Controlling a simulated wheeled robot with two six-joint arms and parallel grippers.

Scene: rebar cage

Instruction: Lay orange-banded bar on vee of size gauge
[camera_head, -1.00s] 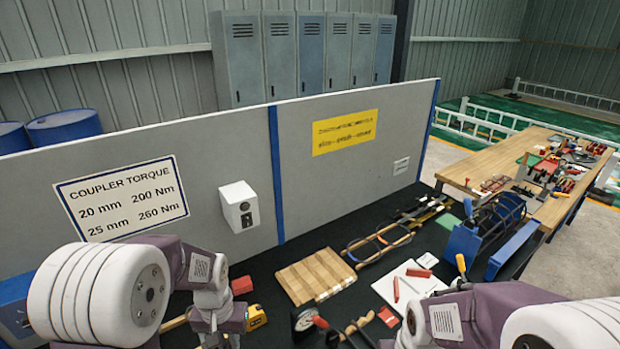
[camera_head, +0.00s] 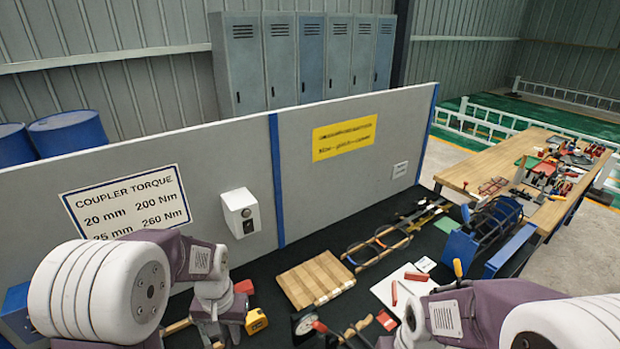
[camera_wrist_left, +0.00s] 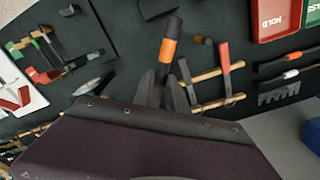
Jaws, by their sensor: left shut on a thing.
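In the left wrist view, my left gripper (camera_wrist_left: 166,92) is shut on the orange-banded bar (camera_wrist_left: 168,49), a short dark rod with an orange band near its far end. The bar sticks out beyond the fingertips, with its dark tip farthest from the gripper. In the head view, my left wrist hangs at the lower left over the dark bench, and the fingers and bar cannot be made out. I cannot tell for sure which object is the size gauge. My right arm enters at the lower right of the head view, but its gripper does not show.
The dark bench holds a wooden board (camera_head: 316,280), a black dial instrument (camera_head: 304,324), a white sheet (camera_head: 402,288) and a blue stand (camera_head: 459,250). In the wrist view, a red-handled hammer (camera_wrist_left: 224,66) lies close right of the bar, and red and green trays stand at the upper right.

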